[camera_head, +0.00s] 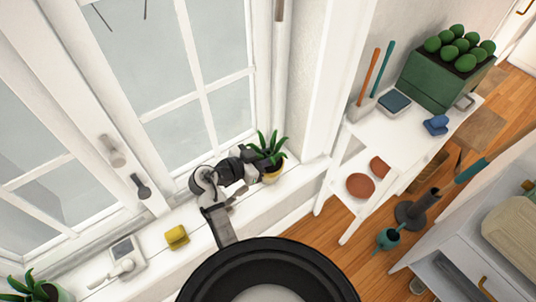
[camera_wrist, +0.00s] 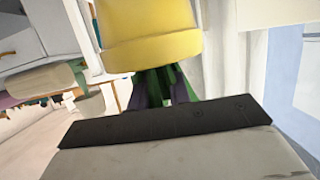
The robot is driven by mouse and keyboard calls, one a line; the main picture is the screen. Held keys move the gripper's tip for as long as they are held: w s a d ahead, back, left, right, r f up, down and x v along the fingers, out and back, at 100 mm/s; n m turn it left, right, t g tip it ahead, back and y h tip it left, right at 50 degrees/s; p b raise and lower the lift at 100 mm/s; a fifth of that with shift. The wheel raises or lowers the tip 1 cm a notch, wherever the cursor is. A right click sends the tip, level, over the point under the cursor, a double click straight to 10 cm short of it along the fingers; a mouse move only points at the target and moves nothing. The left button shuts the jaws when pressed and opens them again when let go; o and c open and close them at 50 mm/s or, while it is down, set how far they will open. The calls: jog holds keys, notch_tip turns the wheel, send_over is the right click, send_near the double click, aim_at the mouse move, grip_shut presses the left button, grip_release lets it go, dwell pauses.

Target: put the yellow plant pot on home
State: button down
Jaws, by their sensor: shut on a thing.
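The yellow plant pot (camera_head: 272,176) with long green leaves (camera_head: 268,150) is at the right end of the white windowsill (camera_head: 282,195) in the head view. My gripper (camera_head: 258,170) reaches it from the left and is shut on it. The pot looks upright; I cannot tell whether its base touches the sill. In the wrist view the pot (camera_wrist: 150,38) fills the top middle, with its leaves (camera_wrist: 168,86) below it in the picture. My fingertips are not clear there. I cannot pick out anything marked as home.
A yellow block (camera_head: 177,237), a white device (camera_head: 124,262) and another potted plant (camera_head: 40,290) stand along the sill. The window handle (camera_head: 141,187) projects near my arm. A white shelf (camera_head: 400,145) holds tools and a green planter (camera_head: 440,78) at right.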

jog(key=shift+r, duration=0.1)
jog(key=shift+f, duration=0.2)
jog(key=c, duration=1.3)
grip_release()
jog(key=shift+r, duration=0.25)
jog(key=b+v, duration=0.2)
jog(key=v, duration=1)
